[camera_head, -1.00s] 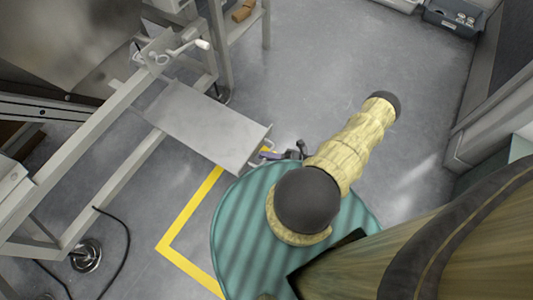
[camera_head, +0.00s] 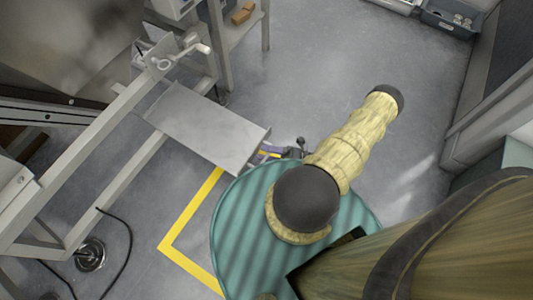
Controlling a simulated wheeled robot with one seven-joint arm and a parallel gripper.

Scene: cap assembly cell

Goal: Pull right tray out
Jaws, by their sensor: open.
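The right tray is a flat grey metal plate (camera_head: 205,124) left of centre. It sticks out from under the metal frame over the floor. My gripper (camera_head: 276,151) is at the tray's outer right end, small and dark with purple and yellow bits beside it. It is open. My yellow-wrapped arm and its dark joint partly hide it. I cannot tell whether its fingers are around the tray's handle or only beside it.
A grey metal frame (camera_head: 95,150) stands on the left, with a crank handle (camera_head: 190,52) on top. A yellow floor line (camera_head: 190,212) runs below the tray. A black cable lies at lower left. A dark bin (camera_head: 452,18) is at top right. The upper middle floor is clear.

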